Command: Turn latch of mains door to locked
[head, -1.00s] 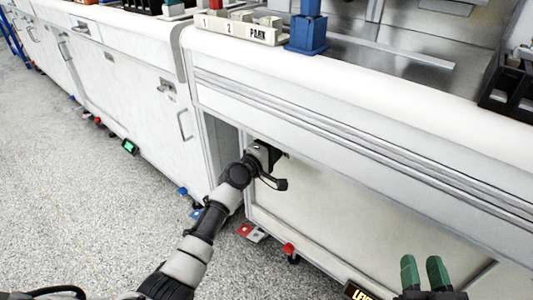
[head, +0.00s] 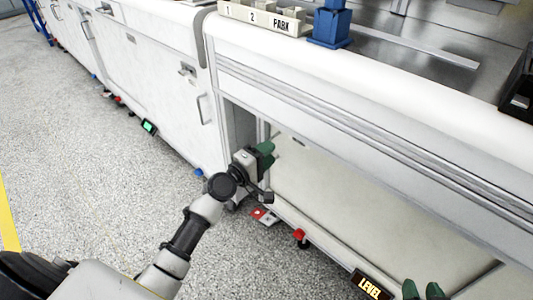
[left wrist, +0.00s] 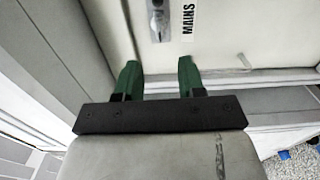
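The mains latch (left wrist: 158,20) is a silver plate with a small turning part, beside the black MAINS label (left wrist: 188,16) on a pale door (left wrist: 215,35). It is cut by the top edge of the left wrist view, so its setting is hard to tell. My left gripper (left wrist: 158,80) is open and empty, with its green fingers apart below the latch, not touching it. In the head view my left gripper (head: 265,151) is at the recess under the bench, and I cannot make out the latch there. My right gripper (head: 423,290) is open and empty at the bottom edge.
A white bench edge (head: 330,75) overhangs the recess. A cabinet door (head: 160,85) with its own latch and handle stands to the left. A LEVEL sign (head: 371,284) and a red foot knob (head: 299,234) are low down.

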